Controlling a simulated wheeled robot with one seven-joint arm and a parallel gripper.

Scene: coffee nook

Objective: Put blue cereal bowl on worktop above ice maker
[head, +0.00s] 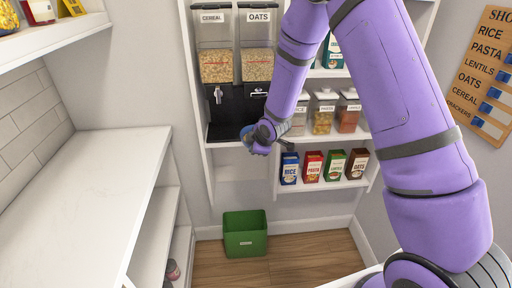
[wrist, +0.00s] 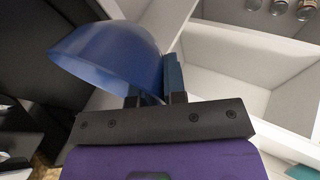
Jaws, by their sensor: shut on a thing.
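The blue cereal bowl (wrist: 108,52) fills the upper left of the wrist view, tilted, its wall between my gripper's fingers (wrist: 158,88). My gripper is shut on it. In the head view my gripper (head: 262,137) is in front of the cereal dispenser shelf, and only a small blue part of the bowl shows beside it. A white worktop (head: 95,180) runs along the left of the head view, with bare top, apart from my gripper. No ice maker is recognisable in either view.
Cereal and oats dispensers (head: 216,66) stand on the wall shelf behind my gripper. Jars (head: 323,115) and boxes (head: 312,168) fill the shelves to the right. A green bin (head: 245,235) stands on the floor. An upper shelf (head: 50,38) overhangs the worktop's back.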

